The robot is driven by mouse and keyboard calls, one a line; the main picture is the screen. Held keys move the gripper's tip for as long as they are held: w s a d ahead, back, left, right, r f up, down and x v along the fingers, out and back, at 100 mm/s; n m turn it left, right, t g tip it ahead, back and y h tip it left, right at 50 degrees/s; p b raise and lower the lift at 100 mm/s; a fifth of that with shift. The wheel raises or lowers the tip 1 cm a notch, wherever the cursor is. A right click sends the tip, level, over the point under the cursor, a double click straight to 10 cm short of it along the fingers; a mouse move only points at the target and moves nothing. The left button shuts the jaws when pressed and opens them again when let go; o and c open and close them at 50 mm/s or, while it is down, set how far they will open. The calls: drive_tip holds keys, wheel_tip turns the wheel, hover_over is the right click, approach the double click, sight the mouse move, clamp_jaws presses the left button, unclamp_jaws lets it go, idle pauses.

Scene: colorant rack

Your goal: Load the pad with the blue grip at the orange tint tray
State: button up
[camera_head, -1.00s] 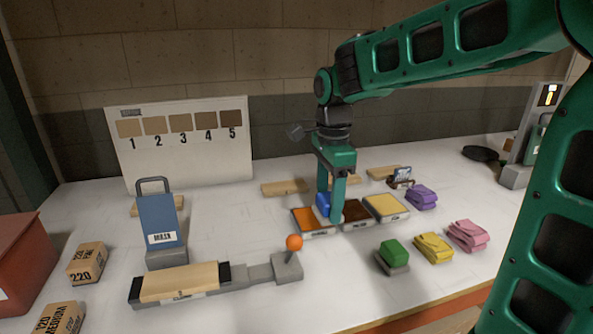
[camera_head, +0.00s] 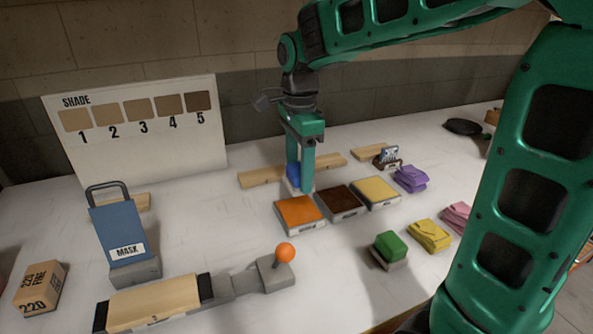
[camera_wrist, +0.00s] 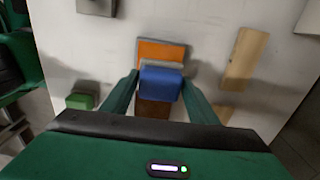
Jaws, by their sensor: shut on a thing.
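My gripper (camera_head: 300,180) is shut on the blue grip (camera_head: 293,172) of a pad. The blue grip also shows between my fingers in the wrist view (camera_wrist: 160,84). The pad's pale base (camera_head: 291,189) shows below the grip, just behind the orange tint tray (camera_head: 298,211). In the wrist view the orange tray (camera_wrist: 162,50) lies beyond the grip, partly covered by the pad. I cannot tell the pad's exact height above the table.
Dark brown (camera_head: 341,201) and yellow (camera_head: 376,191) trays stand right of the orange one. A green-grip pad (camera_head: 390,247), yellow cloth (camera_head: 429,235) and purple cloth (camera_head: 411,178) lie nearby. A clamp with an orange knob (camera_head: 285,253) and a blue mask (camera_head: 122,232) stand at front left.

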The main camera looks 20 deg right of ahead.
drive_tip(key=shift+f, duration=0.15)
drive_tip(key=shift+f, duration=2.85)
drive_tip(key=shift+f, duration=0.55)
drive_tip(key=shift+r, duration=3.55)
